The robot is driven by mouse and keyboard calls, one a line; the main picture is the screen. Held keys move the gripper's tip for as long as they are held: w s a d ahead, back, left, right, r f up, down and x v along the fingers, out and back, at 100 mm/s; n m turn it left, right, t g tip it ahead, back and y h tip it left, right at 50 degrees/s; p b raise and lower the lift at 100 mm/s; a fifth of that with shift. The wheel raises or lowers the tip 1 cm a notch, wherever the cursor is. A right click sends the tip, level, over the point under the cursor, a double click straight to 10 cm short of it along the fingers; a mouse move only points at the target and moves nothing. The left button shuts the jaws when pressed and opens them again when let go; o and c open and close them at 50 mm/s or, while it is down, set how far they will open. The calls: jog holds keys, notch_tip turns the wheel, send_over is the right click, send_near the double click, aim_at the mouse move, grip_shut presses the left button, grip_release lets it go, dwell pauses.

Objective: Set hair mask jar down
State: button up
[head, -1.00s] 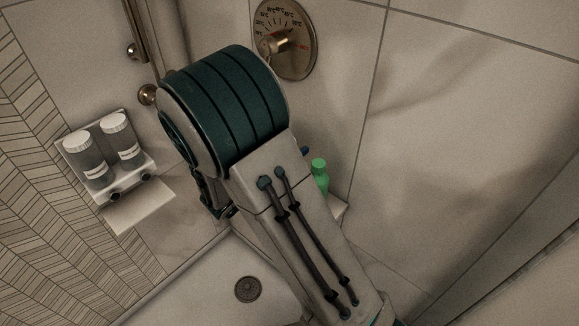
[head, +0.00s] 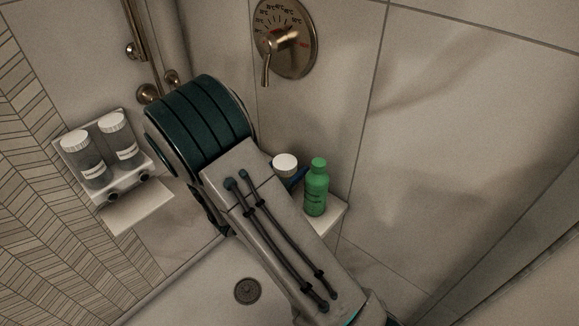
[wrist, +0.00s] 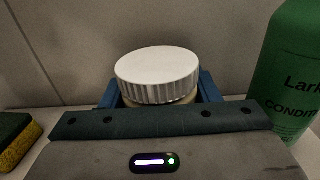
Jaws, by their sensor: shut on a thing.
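The hair mask jar (wrist: 157,72) has a ribbed white lid and sits upright between the blue fingers of my gripper (wrist: 155,95) in the wrist view. My gripper is shut on it. The jar's lower part is hidden behind my gripper. In the head view the jar's white lid (head: 285,163) shows past my arm, above the corner shelf (head: 331,220). Whether the jar's base touches the shelf cannot be seen.
A green conditioner bottle (head: 316,188) stands on the shelf just right of the jar; it is also close by in the wrist view (wrist: 292,75). A yellow-green sponge (wrist: 17,140) lies at left there. Tiled walls are behind. A dispenser rack (head: 105,160) hangs at left.

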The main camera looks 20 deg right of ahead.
jog(key=shift+f, duration=0.2)
jog(key=o, duration=1.1)
jog(key=shift+r, duration=0.15)
jog(key=shift+a+r, duration=0.1)
jog(key=shift+r, duration=0.1)
jog(key=v, duration=1.2)
jog(key=shift+f, duration=0.1)
